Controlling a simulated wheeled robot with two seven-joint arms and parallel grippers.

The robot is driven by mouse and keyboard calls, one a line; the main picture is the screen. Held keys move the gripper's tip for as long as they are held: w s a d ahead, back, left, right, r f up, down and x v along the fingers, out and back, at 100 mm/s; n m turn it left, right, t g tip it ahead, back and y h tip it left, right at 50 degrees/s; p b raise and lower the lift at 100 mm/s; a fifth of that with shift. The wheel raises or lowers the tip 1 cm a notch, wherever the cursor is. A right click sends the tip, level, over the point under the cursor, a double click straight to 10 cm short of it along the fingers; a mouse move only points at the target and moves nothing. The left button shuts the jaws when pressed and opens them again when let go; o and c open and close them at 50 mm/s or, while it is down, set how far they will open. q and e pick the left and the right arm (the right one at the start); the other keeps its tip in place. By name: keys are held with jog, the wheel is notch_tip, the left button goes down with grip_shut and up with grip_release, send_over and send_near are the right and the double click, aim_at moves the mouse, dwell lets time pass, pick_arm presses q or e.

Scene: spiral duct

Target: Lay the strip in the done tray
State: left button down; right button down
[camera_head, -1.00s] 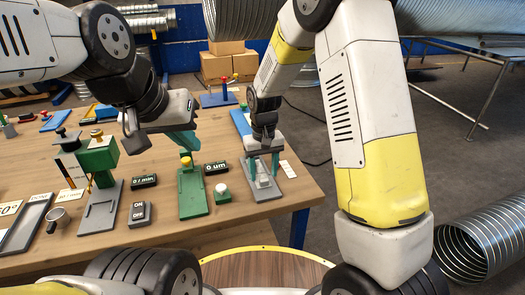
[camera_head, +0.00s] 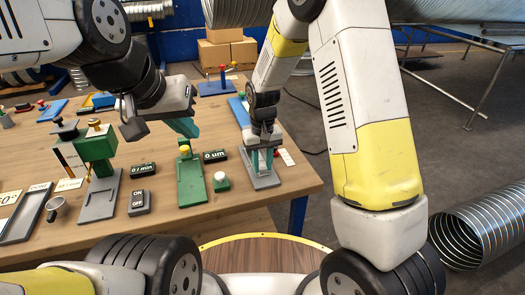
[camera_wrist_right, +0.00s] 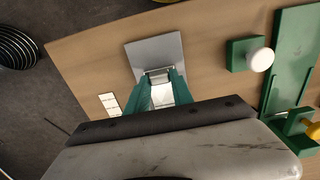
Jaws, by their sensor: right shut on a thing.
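My right gripper (camera_head: 262,163) points down over a grey plate (camera_head: 264,183) at the table's right edge. In the right wrist view its teal fingers (camera_wrist_right: 160,92) are shut on a small pale metallic piece (camera_wrist_right: 158,76) above this plate (camera_wrist_right: 140,52). I cannot tell whether this piece is the strip, as the fingers hide much of it. My left gripper (camera_head: 186,128) hangs above the table behind a green stand with a yellow knob; its finger gap is not clear.
The green stand (camera_head: 191,185), a white button on a green box (camera_head: 221,182), black displays (camera_head: 214,156) and a green press (camera_head: 98,150) crowd the table left of my right gripper. A white card (camera_head: 286,156) lies beside the plate. Cardboard boxes (camera_head: 228,52) stand behind.

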jog(key=shift+s+d+r, duration=0.1)
jog(key=shift+s+d, duration=0.15)
jog(key=shift+s, duration=0.6)
jog(key=shift+s+d+r, duration=0.1)
jog(key=shift+s+d, duration=0.2)
jog(key=shift+s, duration=0.6)
jog(key=shift+s+d, duration=0.25)
jog(key=shift+s, duration=0.6)
notch_tip(320, 180, up, 7)
jog(key=shift+d, duration=0.1)
